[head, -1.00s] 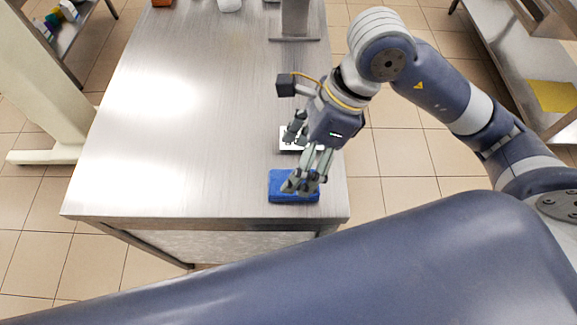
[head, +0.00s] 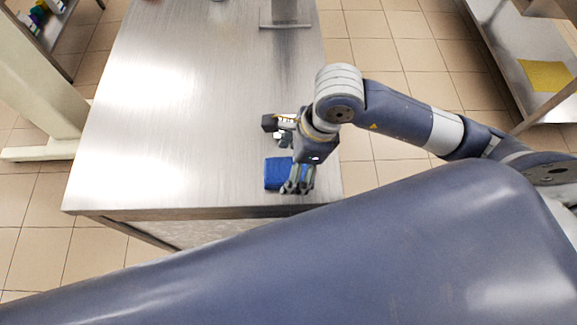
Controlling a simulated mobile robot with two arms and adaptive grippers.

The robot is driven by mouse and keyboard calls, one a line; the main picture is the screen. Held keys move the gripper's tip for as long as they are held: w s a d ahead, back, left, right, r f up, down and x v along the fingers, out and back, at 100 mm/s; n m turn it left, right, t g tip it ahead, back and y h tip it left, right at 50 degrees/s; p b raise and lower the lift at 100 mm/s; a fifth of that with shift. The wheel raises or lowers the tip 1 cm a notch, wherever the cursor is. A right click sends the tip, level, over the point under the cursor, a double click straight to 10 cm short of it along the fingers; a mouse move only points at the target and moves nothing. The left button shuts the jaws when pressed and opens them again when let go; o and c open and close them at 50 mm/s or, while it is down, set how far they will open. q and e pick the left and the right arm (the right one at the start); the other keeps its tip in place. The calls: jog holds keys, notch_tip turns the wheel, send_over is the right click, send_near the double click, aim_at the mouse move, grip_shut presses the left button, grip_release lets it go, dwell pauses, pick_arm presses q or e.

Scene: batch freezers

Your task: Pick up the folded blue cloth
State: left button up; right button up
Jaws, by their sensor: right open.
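The folded blue cloth (head: 277,172) lies on the steel table (head: 170,130), near its front right corner. My right gripper (head: 292,170) is open and low over the cloth, with one finger by the near right part of it and another by its far side. The fingers and wrist hide the cloth's right part. I cannot tell whether the fingers touch the cloth. My left gripper is not in view.
A metal stand (head: 284,14) rises from the table's far right part. The left and middle of the table are clear. A steel shelf with a yellow cloth (head: 546,75) stands at the right, across the tiled floor.

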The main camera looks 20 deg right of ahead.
jog(key=shift+a+f, duration=0.2)
jog(key=shift+f, duration=0.5)
jog(key=c, duration=1.1)
jog(key=shift+w+r, duration=0.1)
jog(key=shift+r, duration=0.05)
